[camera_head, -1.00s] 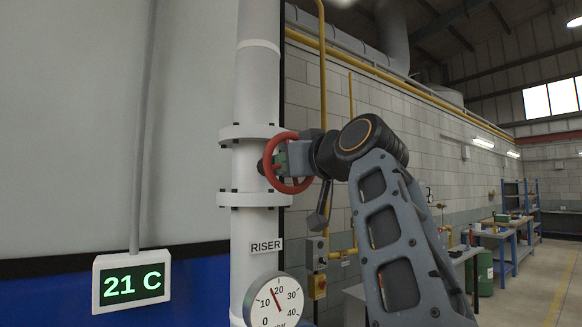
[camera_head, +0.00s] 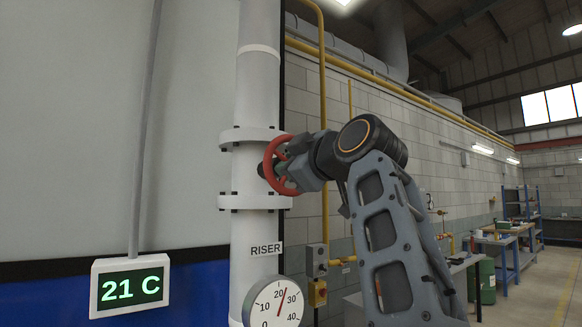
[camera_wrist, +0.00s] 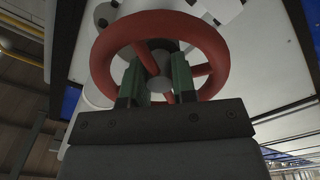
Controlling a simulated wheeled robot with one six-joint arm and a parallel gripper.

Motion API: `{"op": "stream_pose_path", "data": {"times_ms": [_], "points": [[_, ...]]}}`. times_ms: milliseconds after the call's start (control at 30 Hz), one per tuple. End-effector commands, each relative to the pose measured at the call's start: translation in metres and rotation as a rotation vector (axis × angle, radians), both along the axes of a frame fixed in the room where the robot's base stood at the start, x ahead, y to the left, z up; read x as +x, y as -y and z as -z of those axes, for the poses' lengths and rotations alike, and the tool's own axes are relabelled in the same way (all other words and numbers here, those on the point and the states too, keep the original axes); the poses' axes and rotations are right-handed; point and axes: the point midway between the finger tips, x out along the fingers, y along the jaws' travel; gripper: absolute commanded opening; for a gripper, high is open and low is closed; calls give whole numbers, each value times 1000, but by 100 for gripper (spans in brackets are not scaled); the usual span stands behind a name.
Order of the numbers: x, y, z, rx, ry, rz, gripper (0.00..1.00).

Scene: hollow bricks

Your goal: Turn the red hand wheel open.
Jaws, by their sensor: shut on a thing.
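The red hand wheel (camera_head: 269,165) is on the white vertical pipe in the head view, between two flanges. In the wrist view the wheel (camera_wrist: 112,40) shows its red rim, spokes and grey hub. My gripper (camera_head: 284,168) is at the wheel from the right. In the wrist view the gripper's green-padded fingers (camera_wrist: 157,84) reach inside the rim, one on each side of a spoke near the hub. It is shut on the wheel; the exact contact is partly hidden.
A round gauge (camera_head: 259,302) below the RISER label (camera_head: 265,249) reads between 20 and 30. A display (camera_head: 130,283) at left reads 21 C. Yellow pipes (camera_head: 323,120) and a switch box (camera_head: 316,261) are behind. Workbenches (camera_head: 497,243) stand far right.

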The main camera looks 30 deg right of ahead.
Motion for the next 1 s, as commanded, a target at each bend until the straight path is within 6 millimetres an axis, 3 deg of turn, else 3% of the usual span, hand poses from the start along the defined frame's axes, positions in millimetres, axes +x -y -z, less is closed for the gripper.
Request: {"op": "stream_pose_path", "data": {"times_ms": [667,700,800,1000], "points": [[1,1,2,-50,1,1,2],[1,1,2,-50,1,1,28],[1,0,1,-50,1,0,36],[0,0,1,-50,4,0,36]]}}
